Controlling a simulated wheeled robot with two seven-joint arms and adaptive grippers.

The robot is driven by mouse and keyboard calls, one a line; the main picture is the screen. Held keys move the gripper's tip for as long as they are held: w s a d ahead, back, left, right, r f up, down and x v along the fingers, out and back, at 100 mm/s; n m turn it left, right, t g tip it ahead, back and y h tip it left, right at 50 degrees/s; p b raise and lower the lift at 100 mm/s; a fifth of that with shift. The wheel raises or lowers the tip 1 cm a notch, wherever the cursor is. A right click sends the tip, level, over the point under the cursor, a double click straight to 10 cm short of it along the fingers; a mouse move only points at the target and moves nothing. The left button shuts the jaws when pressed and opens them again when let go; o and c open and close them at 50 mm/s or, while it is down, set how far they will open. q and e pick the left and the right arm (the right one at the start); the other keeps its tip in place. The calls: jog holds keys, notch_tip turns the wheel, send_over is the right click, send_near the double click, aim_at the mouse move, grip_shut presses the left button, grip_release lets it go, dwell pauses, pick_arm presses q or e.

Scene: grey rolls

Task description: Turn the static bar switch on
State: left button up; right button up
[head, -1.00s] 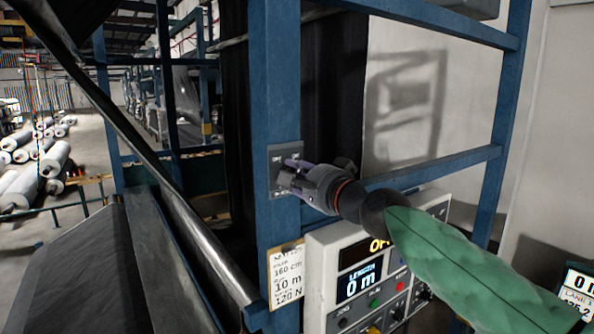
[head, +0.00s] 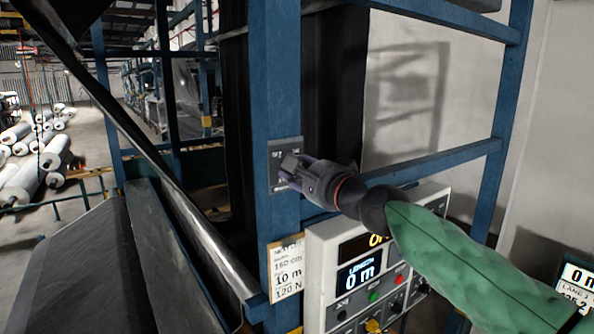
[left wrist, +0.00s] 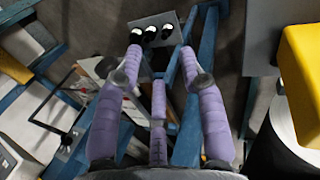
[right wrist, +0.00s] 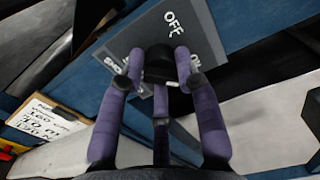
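The switch plate (head: 284,152) is a small grey plate on a blue upright post. In the right wrist view the plate (right wrist: 200,30) shows the word OFF, with other lettering partly hidden. A dark switch knob (right wrist: 160,62) stands out from it. My right gripper (head: 290,172) is at the plate. In the right wrist view its purple fingers (right wrist: 160,72) are apart on either side of the knob; firm contact cannot be told. My left gripper (left wrist: 160,62) is open and empty, seen only in the left wrist view.
A control box (head: 345,235) with a lit length display and coloured buttons is below my right arm. A paper card (head: 286,268) hangs beside it. A blue rail (head: 430,165) runs behind the arm. The left wrist view shows a small panel with dark knobs (left wrist: 150,33) and a yellow object (left wrist: 305,70).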

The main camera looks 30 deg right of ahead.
jog(key=o, duration=0.3)
jog(key=shift+w+a+f, duration=0.1)
jog(key=shift+a, duration=0.1)
jog(key=shift+d, duration=0.1)
jog(key=s, duration=1.2)
jog(key=shift+d, duration=0.45)
